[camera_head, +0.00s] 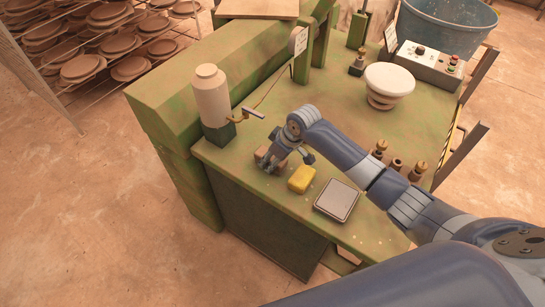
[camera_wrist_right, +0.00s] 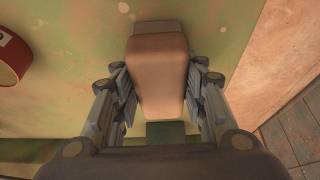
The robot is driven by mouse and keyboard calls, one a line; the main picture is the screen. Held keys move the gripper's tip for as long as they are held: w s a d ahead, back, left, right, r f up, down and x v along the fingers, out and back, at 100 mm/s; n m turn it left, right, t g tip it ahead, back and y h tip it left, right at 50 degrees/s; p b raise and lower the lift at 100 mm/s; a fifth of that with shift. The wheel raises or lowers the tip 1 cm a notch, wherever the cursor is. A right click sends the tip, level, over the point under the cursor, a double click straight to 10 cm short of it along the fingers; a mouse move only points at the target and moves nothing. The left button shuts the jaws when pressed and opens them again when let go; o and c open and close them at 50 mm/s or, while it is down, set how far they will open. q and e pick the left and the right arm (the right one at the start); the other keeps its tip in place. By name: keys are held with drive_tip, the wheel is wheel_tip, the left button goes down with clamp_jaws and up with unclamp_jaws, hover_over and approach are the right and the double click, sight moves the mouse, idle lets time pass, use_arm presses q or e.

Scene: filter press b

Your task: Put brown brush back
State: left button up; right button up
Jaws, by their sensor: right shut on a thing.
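My right gripper (camera_head: 276,157) is low over the near left part of the green table. It is shut on the brown brush (camera_head: 262,156), which is mostly hidden by the fingers in the head view. In the right wrist view the brush (camera_wrist_right: 160,62) is a tan-brown block between the two sets of fingers (camera_wrist_right: 162,95), with a paler part at its far end. I cannot tell whether the brush touches the table. My left gripper is not in view.
A yellow sponge (camera_head: 301,179) and a grey square scale (camera_head: 337,201) lie right of the gripper. A cream bottle (camera_head: 212,97) stands behind left, with a brass tap (camera_head: 246,115) beside it. A white bowl-shaped piece (camera_head: 389,80) and small brass fittings (camera_head: 396,165) stand farther right.

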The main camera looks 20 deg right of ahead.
drive_tip(key=o, duration=1.2)
drive_tip(key=v, duration=1.2)
drive_tip(key=shift+b, duration=0.4)
